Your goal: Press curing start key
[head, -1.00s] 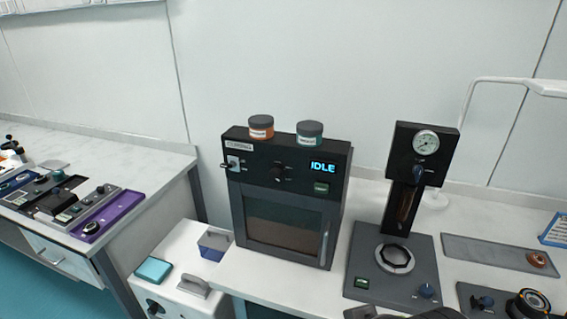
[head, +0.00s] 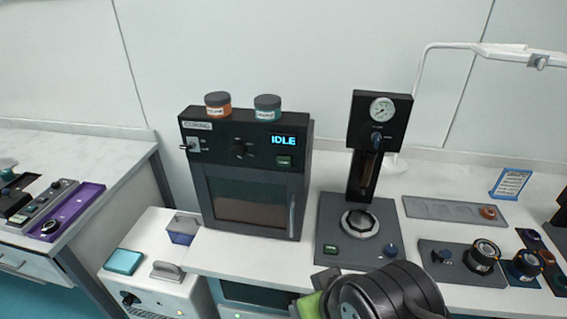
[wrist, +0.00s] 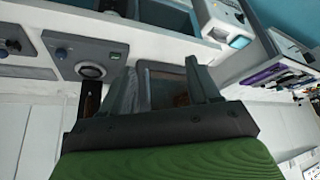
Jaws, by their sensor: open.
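The black curing oven (head: 245,175) stands upright on the bench, with its brown-windowed door shut. Its label reads CURING and its blue display (head: 283,140) reads IDLE. A small green key (head: 284,161) sits just below the display; I take it for the start key. In the wrist view my gripper (wrist: 163,80) is open and empty, its two dark fingers apart. The oven (wrist: 165,88) shows between and behind the fingers, turned over and partly hidden. In the head view only my arm and a green part show at the bottom, apart from the oven; the fingertips are not clear.
An orange jar (head: 218,105) and a teal jar (head: 267,108) stand on the oven. A gauge press (head: 372,135) with its own green key (head: 330,248) stands right of it. A lever and knob (head: 239,149) share the oven's panel. A white cabinet (head: 160,255) is at left.

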